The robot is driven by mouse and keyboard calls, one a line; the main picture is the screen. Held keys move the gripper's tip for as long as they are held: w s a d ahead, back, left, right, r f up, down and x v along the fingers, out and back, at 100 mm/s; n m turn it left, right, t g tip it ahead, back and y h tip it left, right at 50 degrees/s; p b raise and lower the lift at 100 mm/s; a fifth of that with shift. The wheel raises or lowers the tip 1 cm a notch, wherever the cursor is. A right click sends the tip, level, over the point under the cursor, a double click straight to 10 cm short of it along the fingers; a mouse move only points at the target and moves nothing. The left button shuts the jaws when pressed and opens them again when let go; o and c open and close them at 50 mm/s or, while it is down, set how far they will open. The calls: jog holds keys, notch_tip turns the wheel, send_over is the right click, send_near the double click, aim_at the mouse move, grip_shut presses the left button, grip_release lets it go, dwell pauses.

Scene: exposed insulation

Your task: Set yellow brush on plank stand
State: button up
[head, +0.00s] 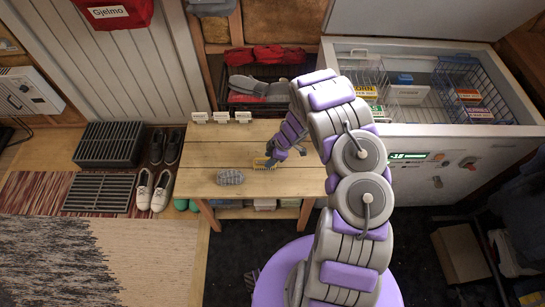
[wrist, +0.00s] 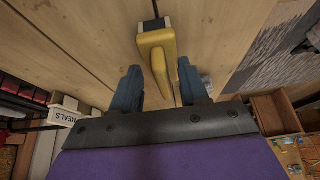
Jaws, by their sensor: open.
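The yellow brush (head: 263,163) lies on the wooden plank stand (head: 203,160), towards the right of its top. In the wrist view the yellow brush (wrist: 157,45) is straight ahead, with its narrow end pointing back towards the space between my fingers. My gripper (head: 273,157) is over the stand, right at the brush in the head view. In the wrist view my gripper (wrist: 159,78) is open, with one blue finger on each side of the brush's line. I cannot tell whether either finger touches it. My gripper partly hides the brush in the head view.
A grey rolled object (head: 230,177) lies on the plank top left of the brush. Small white label holders (head: 221,117) line the back edge. An open chest freezer (head: 430,150) stands to the right. Shoes (head: 153,190) are on the floor left. The plank top's left half is mostly clear.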

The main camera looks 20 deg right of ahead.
jog(key=shift+a+r, duration=0.1)
jog(key=shift+r, duration=0.2)
jog(key=w+d+r+m+t+h+p, duration=0.1)
jog(key=w+d+r+m+t+h, duration=0.15)
jog(key=d+r, duration=0.55)
jog(key=w+d+r+m+t+h+p, duration=0.1)
jog(key=w+d+r+h, duration=0.15)
jog(key=r, duration=0.95)
jog(key=w+d+r+m+t+h+p, duration=0.1)
jog(key=w+d+r+t+h, duration=0.15)
jog(key=d+r, duration=0.6)
notch_tip(320, 180, up, 10)
jog(key=s+m+h, duration=0.3)
jog(key=s+r+m+g+h, duration=0.25)
jog(key=s+r+m, duration=0.4)
jog(key=s, duration=0.75)
jog(key=s+a+g+y, duration=0.3)
jog(key=s+a+y, duration=0.1)
jog(key=s+a, duration=0.7)
jog(key=s+a+g+y, duration=0.4)
jog(key=s+a, duration=0.8)
jog(key=s, duration=0.6)
jog(key=shift+s+a+f, duration=0.15)
jog(key=shift+f, duration=0.25)
